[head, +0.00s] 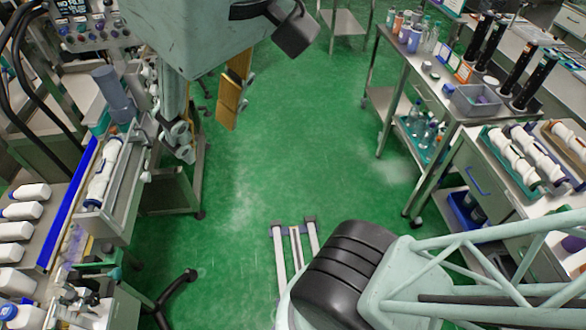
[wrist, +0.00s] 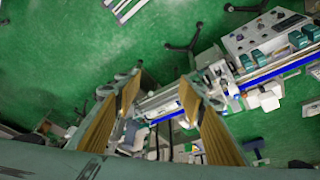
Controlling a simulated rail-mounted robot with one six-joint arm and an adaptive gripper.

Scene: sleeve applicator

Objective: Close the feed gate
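The sleeve applicator stands along the left of the head view, with a long blue rail (head: 68,222) and a white rolled cylinder in a metal trough (head: 104,212). In the wrist view, the blue rail (wrist: 285,67) runs diagonally behind my fingers. I cannot tell which part is the feed gate. My gripper (head: 206,138) hangs in the air at the applicator's right side in the head view. In the wrist view, my gripper (wrist: 160,88) has its two orange-padded fingers wide apart, with nothing held between them. The fingers hide part of the machine.
White bottles (head: 22,211) lie left of the blue rail. A control panel (head: 90,28) is at the top left. Benches with a grey bin (head: 477,100), bottles and white rolls (head: 512,160) stand on the right. The green floor (head: 290,130) between is mostly open.

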